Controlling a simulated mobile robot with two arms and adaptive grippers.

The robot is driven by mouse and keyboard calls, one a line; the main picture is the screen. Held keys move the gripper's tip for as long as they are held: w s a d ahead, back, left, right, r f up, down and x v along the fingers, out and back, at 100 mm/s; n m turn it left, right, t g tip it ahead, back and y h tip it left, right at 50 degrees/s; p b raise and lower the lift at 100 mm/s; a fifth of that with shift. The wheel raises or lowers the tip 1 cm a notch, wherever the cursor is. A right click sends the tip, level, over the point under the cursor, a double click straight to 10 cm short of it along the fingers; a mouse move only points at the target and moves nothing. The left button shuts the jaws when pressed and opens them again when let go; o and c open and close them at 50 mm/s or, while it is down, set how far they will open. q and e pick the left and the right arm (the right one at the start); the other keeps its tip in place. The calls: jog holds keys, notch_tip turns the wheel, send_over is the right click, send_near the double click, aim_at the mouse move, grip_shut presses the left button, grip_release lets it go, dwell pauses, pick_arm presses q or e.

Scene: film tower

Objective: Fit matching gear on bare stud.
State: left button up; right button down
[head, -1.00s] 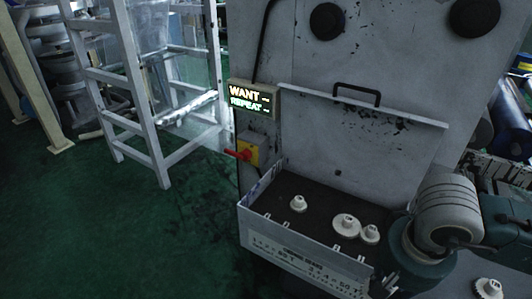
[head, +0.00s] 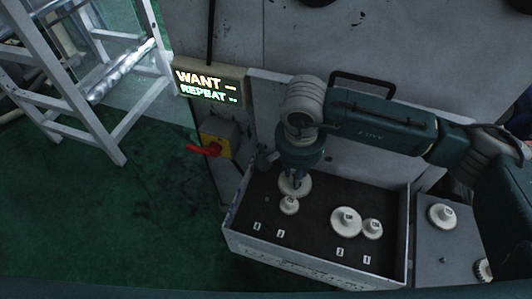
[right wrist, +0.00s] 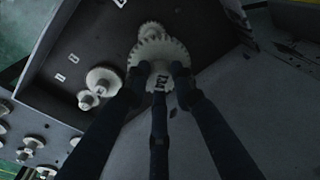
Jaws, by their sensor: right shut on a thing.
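My right gripper (head: 294,180) reaches in from the right and points down over the dark tray (head: 313,213). It is shut on a pale toothed gear (head: 301,190), which shows larger in the right wrist view (right wrist: 151,50) between the fingertips (right wrist: 157,78). A small pale gear (head: 289,205) sits right beside the held gear and partly overlaps it in view. I cannot tell whether their teeth touch or how high the held gear is. The stud under it is hidden. A larger gear (head: 345,222) and a smaller gear (head: 372,228) sit side by side farther right. My left gripper is not in view.
A lit sign (head: 207,86) reads "WANT" and "REPEAT". A red-handled switch (head: 214,146) is below it. The tray's raised walls (head: 290,265) surround the gears. A side shelf (head: 437,245) on the right holds more gears (head: 442,215). A handle (head: 362,82) juts from the panel.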

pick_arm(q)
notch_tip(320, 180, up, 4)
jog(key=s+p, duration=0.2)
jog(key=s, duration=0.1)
pick_arm(e)
jog(key=a+f+m, duration=0.1)
jog(key=a, duration=0.6)
jog(key=f+b, duration=0.1)
jog(key=f, duration=0.1)
jog(key=f+b, duration=0.1)
jog(key=f, duration=0.2)
jog(key=w+f+b, duration=0.1)
jog(key=f, duration=0.1)
jog(key=shift+a+f, duration=0.2)
jog(key=shift+f, duration=0.1)
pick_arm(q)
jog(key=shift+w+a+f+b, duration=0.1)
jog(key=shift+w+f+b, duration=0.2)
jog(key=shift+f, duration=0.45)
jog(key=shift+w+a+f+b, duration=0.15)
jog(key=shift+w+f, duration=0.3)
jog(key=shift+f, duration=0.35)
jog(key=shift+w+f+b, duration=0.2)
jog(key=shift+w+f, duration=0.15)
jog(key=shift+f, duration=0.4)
pick_arm(e)
jog(key=shift+f, duration=0.5)
jog(key=shift+s, duration=0.1)
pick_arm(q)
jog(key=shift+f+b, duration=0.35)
